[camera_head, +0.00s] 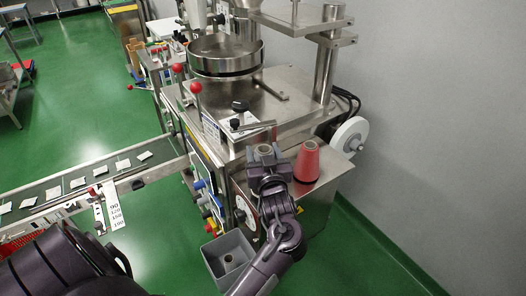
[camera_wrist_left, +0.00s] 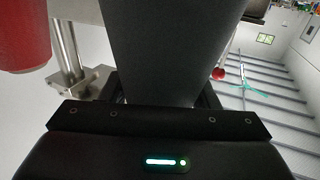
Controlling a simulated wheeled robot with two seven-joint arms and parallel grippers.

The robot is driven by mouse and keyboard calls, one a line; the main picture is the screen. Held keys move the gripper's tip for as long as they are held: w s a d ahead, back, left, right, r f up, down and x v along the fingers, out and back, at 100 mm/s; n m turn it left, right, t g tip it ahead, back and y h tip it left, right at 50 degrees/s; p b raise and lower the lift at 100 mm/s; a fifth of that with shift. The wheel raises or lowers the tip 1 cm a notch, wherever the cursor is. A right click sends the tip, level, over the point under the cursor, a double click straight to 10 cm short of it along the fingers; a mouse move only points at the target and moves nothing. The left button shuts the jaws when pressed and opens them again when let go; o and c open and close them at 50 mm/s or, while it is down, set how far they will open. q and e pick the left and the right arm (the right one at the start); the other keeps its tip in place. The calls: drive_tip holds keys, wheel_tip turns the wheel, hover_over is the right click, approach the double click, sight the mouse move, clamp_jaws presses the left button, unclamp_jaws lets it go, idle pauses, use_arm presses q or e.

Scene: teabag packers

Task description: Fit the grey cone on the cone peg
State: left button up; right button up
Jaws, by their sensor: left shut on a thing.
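My left gripper (camera_head: 265,160) is over the steel side shelf of the machine, shut on the grey cone. The cone's top (camera_head: 263,149) shows between the fingers in the head view. In the left wrist view the grey cone (camera_wrist_left: 172,45) fills the middle, between the jaws. Its lower part is hidden, so I cannot tell whether it touches the shelf or a peg. A red cone (camera_head: 308,162) stands upright on the shelf, just right of the gripper; it also shows in the left wrist view (camera_wrist_left: 22,35). The cone peg is not visible. My right gripper is not in view.
The packing machine (camera_head: 285,92) rises behind the shelf, with a round steel bowl (camera_head: 226,60) and red-knobbed levers. A white reel (camera_head: 349,138) is at the right. A grey bin (camera_head: 230,262) is below. A conveyor (camera_head: 90,182) with several teabags runs left.

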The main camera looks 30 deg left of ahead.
use_arm(q)
drive_tip(key=shift+f+b, duration=0.8)
drive_tip(key=shift+f, duration=0.45)
drive_tip(key=o, duration=1.3)
drive_tip(key=shift+f, duration=0.1)
